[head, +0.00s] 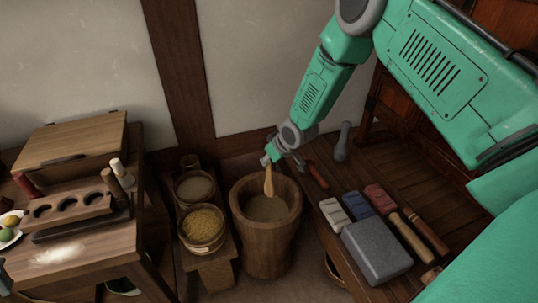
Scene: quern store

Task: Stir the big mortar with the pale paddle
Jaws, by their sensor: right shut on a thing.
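The big mortar (265,235) is a tall wooden tub on the floor in the middle of the head view, with pale contents (266,208) inside. My right gripper (271,160) is above the mortar's far rim, shut on the pale paddle (268,181). The paddle hangs roughly upright, with its lower end over or in the mortar's mouth; I cannot tell whether it touches the contents. The gripper's fingers are small and partly hidden by my wrist.
Two tubs, one with pale contents (194,187) and one with yellow grain (203,225), stand left of the mortar. A low wooden bench at right holds a grey block (377,250), coloured blocks and wooden rollers (409,237). A table (90,248) with a rack stands at left.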

